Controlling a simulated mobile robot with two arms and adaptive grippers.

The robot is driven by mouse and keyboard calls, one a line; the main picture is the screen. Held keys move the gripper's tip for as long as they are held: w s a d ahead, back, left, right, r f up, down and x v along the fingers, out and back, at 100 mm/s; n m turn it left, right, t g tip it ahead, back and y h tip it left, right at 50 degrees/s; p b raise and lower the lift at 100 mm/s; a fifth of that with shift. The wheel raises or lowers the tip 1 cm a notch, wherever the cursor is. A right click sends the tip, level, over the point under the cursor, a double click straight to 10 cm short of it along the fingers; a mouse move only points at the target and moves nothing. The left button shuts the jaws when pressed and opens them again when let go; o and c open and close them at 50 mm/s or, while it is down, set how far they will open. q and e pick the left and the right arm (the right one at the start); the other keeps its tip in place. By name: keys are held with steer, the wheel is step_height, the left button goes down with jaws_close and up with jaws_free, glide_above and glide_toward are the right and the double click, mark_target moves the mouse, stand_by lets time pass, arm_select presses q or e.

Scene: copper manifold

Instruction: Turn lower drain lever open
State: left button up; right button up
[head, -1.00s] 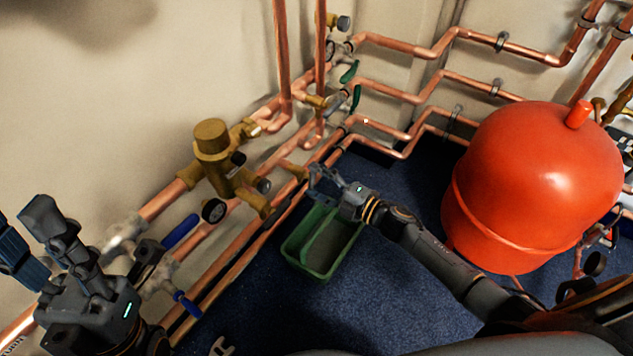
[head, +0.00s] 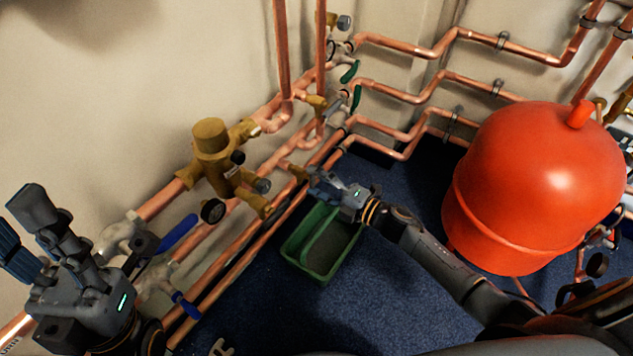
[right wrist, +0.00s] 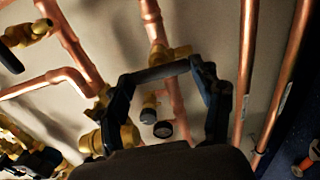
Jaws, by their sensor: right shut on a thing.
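My right gripper (head: 318,183) is low by the copper pipes, at the end of a brass drain fitting (head: 294,171) and above the green tray's back edge. In the right wrist view its dark fingers (right wrist: 165,75) frame brass fittings and a copper pipe.
A green tray (head: 293,258) stands on the blue floor below the drain. A large red tank (head: 535,180) is at right. A brass valve body (head: 210,140), a gauge (head: 213,211) and blue-handled valves (head: 178,232) sit along the wall pipes.

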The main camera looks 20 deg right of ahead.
steer(key=o, duration=1)
steer(key=shift+o, duration=0.8)
steer(key=shift+s, duration=0.1)
steer(key=v, duration=1.2)
